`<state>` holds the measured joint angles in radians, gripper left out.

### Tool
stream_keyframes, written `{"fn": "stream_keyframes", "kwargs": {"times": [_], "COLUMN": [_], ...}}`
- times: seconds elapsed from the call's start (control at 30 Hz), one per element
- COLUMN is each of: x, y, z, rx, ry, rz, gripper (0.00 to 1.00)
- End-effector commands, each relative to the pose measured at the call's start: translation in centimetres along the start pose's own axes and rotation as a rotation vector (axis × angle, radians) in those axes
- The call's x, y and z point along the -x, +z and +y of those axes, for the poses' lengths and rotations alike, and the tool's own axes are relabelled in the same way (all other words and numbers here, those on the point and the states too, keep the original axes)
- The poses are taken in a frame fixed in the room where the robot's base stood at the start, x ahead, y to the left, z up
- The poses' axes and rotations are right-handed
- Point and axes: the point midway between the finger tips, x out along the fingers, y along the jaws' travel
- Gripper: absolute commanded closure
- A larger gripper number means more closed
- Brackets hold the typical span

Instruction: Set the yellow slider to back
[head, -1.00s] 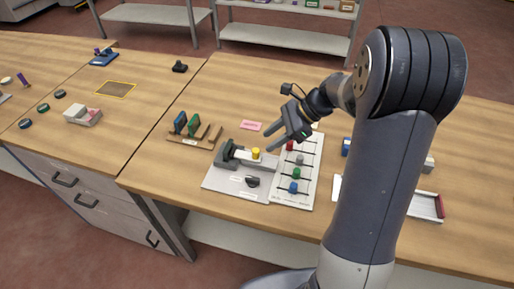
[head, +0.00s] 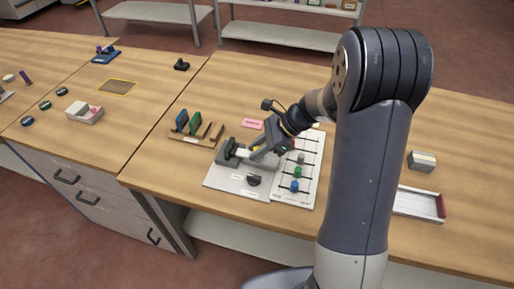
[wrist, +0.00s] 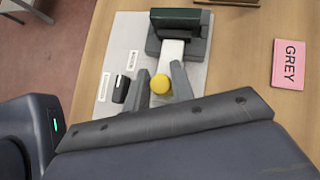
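The yellow knob (wrist: 160,84) sits on the pale bar of a grey fixture (wrist: 172,48) on a light plate (wrist: 115,72). My gripper (wrist: 162,80) is open, with one fingertip on each side of the knob. I cannot tell whether the fingertips touch it. In the head view my gripper (head: 256,149) is over the fixture (head: 232,152) and hides most of the knob.
A black knob (wrist: 121,89) is on the plate, left of the yellow knob. A wooden rack (head: 190,140) with upright pieces stands left of the fixture. A white tray (head: 420,203) is at right.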

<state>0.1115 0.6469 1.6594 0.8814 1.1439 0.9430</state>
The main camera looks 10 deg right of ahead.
Motion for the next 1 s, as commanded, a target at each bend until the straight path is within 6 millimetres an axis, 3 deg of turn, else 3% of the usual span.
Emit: {"fn": "stream_keyframes", "kwargs": {"times": [0.27, 0.67, 1.0], "x": [0.0, 0.3, 2.6], "y": [0.0, -0.2, -2.5], "z": [0.0, 0.1, 1.5], "rx": [0.000, 0.000, 0.000], "ry": [0.000, -0.001, -0.001], "rz": [0.000, 0.000, 0.001], "gripper": [1.00, 1.00, 1.00]}}
